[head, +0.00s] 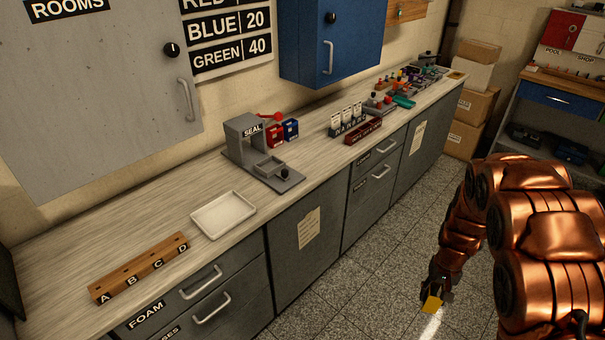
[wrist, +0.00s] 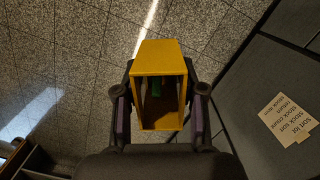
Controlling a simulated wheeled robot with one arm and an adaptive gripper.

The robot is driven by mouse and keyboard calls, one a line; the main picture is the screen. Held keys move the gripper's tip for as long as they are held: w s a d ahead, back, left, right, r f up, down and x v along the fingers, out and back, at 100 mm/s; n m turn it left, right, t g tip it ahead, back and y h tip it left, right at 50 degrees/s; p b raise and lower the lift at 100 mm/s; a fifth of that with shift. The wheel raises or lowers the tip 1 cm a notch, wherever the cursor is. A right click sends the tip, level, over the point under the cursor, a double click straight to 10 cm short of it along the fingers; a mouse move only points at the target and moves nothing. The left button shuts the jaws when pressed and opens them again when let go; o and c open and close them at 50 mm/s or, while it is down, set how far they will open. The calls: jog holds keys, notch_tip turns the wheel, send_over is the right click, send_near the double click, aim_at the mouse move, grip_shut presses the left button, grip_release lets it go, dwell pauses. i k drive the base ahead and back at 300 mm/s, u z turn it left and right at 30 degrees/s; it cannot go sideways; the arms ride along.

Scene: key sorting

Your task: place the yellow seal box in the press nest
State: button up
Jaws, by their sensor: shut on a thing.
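The yellow seal box (head: 432,305) is held in my gripper (head: 436,294), out over the floor in front of the counter. In the wrist view the yellow seal box (wrist: 159,62) sits between the two fingers of my gripper (wrist: 160,100), which are shut on its sides. Its open side faces the wrist camera, and something green shows inside. The grey press (head: 245,140) marked SEAL stands on the counter with a red-knobbed lever. The press nest (head: 269,166) is the shallow grey tray at its front, and it looks empty.
A white tray (head: 223,214) and a wooden rack marked A to D (head: 138,267) lie left of the press. Red and blue boxes (head: 283,131) stand just behind it. A blue wall cabinet (head: 330,45) hangs above the counter. The floor (head: 375,265) before the drawers is clear.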

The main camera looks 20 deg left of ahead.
aim_at(270, 168)
jog(key=u, duration=1.35)
